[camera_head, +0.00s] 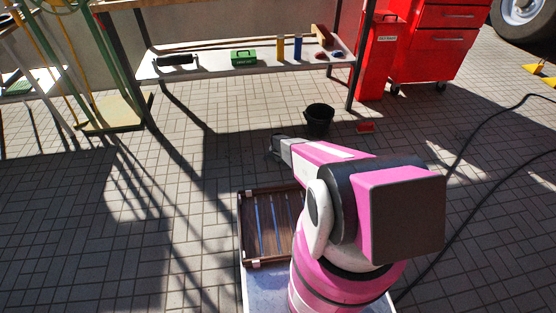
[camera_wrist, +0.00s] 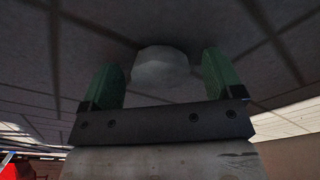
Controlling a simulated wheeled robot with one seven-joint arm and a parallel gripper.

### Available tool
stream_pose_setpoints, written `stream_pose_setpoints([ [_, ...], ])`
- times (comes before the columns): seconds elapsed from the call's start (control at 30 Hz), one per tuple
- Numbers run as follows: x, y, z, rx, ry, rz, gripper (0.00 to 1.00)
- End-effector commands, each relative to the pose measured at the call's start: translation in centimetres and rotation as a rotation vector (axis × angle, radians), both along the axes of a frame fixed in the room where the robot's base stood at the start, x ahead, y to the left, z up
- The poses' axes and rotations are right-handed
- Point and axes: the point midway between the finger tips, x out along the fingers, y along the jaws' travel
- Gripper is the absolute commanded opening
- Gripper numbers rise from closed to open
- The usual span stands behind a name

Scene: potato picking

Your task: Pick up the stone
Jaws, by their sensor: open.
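A grey, faceted, rounded stone (camera_wrist: 160,66) shows in the wrist view, on or close to the tiled floor in shadow. My gripper (camera_wrist: 165,72) has two green fingers, spread apart, one on each side of the stone. The stone appears between and slightly beyond the fingertips, and a gap shows on both sides, so nothing is gripped. In the head view my arm reaches away over the floor, and my gripper (camera_head: 274,150) is small and dark at its end. I cannot make out the stone there.
A brown wooden crate (camera_head: 241,228) with pale slats lies close in front, partly hidden by my arm. A black bucket (camera_head: 319,122) and a small red object (camera_head: 366,127) stand beyond. A bench shelf (camera_head: 210,69) and red cabinet (camera_head: 433,42) are behind.

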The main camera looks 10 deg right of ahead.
Motion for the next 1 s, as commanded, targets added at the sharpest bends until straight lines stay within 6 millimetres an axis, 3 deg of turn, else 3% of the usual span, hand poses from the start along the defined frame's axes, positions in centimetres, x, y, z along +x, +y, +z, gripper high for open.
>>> stream_pose_setpoints([
  [0.03,0.0,0.0,0.0,0.0,0.0,0.0,0.86],
  [0.07,0.0,0.0,0.0,0.0,0.0,0.0,0.8],
  [0.2,0.0,0.0,0.0,0.0,0.0,0.0,0.34],
  [0.23,0.0,0.0,0.0,0.0,0.0,0.0,0.32],
  [0.67,0.0,0.0,0.7,0.0,0.0,0.0,0.32],
  [0.93,-0.2,0.0,4.3,0.0,-0.001,0.0,0.32],
  [1.0,-1.3,0.9,5.1,0.001,0.001,0.001,0.32],
])
